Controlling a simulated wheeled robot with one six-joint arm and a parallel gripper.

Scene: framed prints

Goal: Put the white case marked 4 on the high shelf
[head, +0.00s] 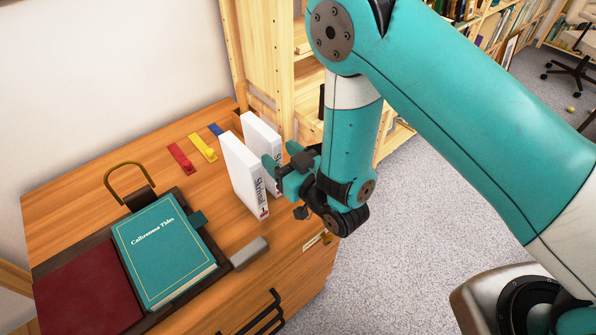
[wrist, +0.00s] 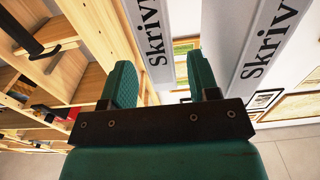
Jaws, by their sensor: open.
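Two white cases with black "Skriv…" lettering stand upright side by side on the wooden cabinet. The near case (head: 243,172) seems to show a 1 above a red mark. The far case (head: 262,135) is partly hidden by my gripper (head: 283,163), so its number cannot be read. My gripper is open, with one finger between the cases and the other on the far case's shelf side. In the wrist view, the far case (wrist: 152,35) lies between the fingertips (wrist: 160,80), with no clear grip; the near case (wrist: 265,45) is at right. A pale wooden shelf unit (head: 268,50) stands behind.
The cabinet top (head: 75,205) also holds a teal book (head: 162,250), a dark red book (head: 88,290), a grey block (head: 250,252), and red (head: 180,158), yellow (head: 203,148) and blue (head: 216,129) pieces.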

